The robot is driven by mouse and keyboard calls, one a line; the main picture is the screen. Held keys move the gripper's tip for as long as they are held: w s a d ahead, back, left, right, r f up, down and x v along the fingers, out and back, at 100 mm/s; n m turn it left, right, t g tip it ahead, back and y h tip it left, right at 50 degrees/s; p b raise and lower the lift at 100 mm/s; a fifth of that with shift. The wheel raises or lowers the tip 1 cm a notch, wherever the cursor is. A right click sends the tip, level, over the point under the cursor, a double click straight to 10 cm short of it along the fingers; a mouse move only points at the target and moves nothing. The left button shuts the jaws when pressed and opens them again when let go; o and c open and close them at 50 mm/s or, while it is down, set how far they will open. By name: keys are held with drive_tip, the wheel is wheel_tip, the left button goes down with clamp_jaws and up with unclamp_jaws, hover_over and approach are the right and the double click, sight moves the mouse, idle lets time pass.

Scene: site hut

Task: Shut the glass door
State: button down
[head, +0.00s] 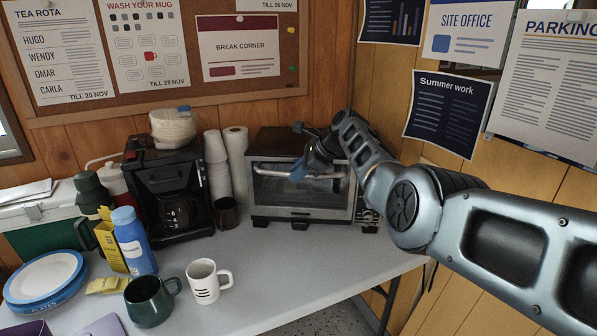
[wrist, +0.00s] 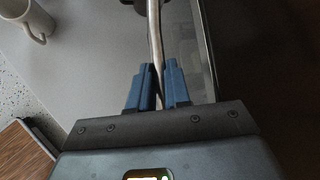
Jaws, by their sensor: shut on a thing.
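The glass door (head: 290,194) is the front of the toaster oven (head: 280,144) at the back of the table. It looks upright or nearly so; I cannot tell whether a small gap is left at its top. My gripper (head: 303,172) is at the door's bar handle (head: 340,176). In the wrist view the blue fingers of my gripper (wrist: 158,68) are on either side of the metal handle (wrist: 154,30) and shut on it. The door's dark glass lies to the right of the fingers there. My gripper and arm hide part of the oven's right side.
A coffee maker (head: 172,190), paper cups (head: 218,168) and a brown mug (head: 227,213) stand left of the oven. A white mug (head: 204,284), green mug (head: 148,301) and blue bottle (head: 133,240) are nearer. The grey table (head: 310,255) is clear before the oven.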

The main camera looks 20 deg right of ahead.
drive_tip(key=shift+w+d+r+t, duration=0.3)
drive_tip(key=shift+w+d+r, duration=0.15)
drive_tip(key=shift+r, duration=0.15)
drive_tip(key=c, duration=1.4)
unclamp_jaws()
drive_tip(key=shift+w+d+f, duration=0.1)
drive_tip(key=shift+f, duration=0.05)
drive_tip(key=shift+o, duration=0.2)
drive_tip(key=shift+s+d+r, duration=0.25)
drive_tip(key=shift+s+r, duration=0.05)
drive_tip(key=shift+r, duration=0.2)
drive_tip(key=v, duration=0.6)
drive_tip(key=shift+s+p, duration=0.3)
drive_tip(key=shift+p, duration=0.1)
drive_tip(key=shift+s+a+f, duration=0.1)
drive_tip(key=shift+a+f, duration=0.05)
drive_tip(key=shift+a, duration=0.05)
